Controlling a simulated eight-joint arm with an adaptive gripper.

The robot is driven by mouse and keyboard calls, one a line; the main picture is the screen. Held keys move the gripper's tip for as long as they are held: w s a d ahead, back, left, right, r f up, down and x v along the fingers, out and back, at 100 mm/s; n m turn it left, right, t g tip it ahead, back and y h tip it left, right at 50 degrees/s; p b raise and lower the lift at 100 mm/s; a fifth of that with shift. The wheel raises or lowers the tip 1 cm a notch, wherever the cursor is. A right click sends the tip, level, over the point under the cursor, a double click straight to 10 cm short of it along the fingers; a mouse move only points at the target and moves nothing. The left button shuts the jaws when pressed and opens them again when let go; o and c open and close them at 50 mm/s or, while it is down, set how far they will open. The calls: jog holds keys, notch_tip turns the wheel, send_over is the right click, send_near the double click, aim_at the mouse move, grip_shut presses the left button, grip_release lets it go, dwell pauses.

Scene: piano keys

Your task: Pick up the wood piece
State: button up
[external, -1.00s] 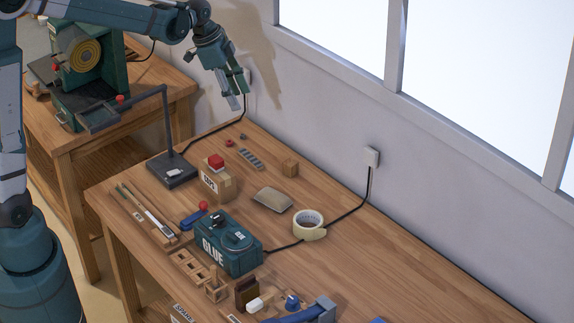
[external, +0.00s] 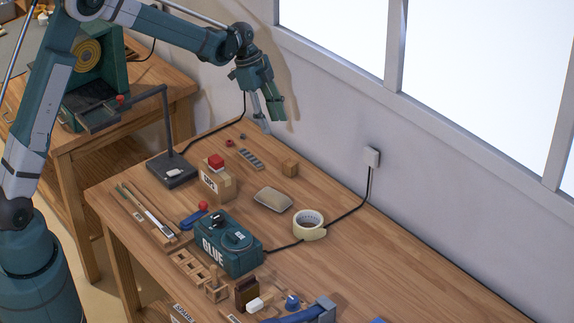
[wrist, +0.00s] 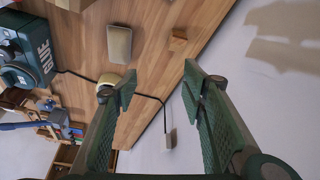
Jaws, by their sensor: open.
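A small brown wooden block (external: 290,167) stands on the workbench near the wall, and it also shows in the wrist view (wrist: 179,36) near the top, beyond the fingertips. My gripper (external: 274,125) hangs in the air above and behind the block, close to the wall, pointing down. In the wrist view my gripper (wrist: 158,88) is open, with its two fingers wide apart and nothing between them. The block is apart from both fingers.
A tan pad (external: 272,199) and a tape roll (external: 309,225) lie near the block. A green GLUE box (external: 228,243), a box with a red top (external: 217,182) and a lamp base (external: 173,170) stand to the left. The bench's right side (external: 400,255) is mostly clear.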

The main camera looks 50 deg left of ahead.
aim_at(290, 162)
jog(key=w+f+m+g, duration=0.1)
jog(key=w+f, duration=0.4)
jog(key=f, duration=0.7)
jog(key=shift+w+a+m+h, duration=0.2)
jog(key=shift+m+h, duration=0.2)
jog(key=shift+m, duration=0.4)
jog(key=shift+x, duration=1.3)
jog(key=shift+x, duration=2.6)
jog(key=shift+w, duration=0.1)
jog(key=c, duration=0.8)
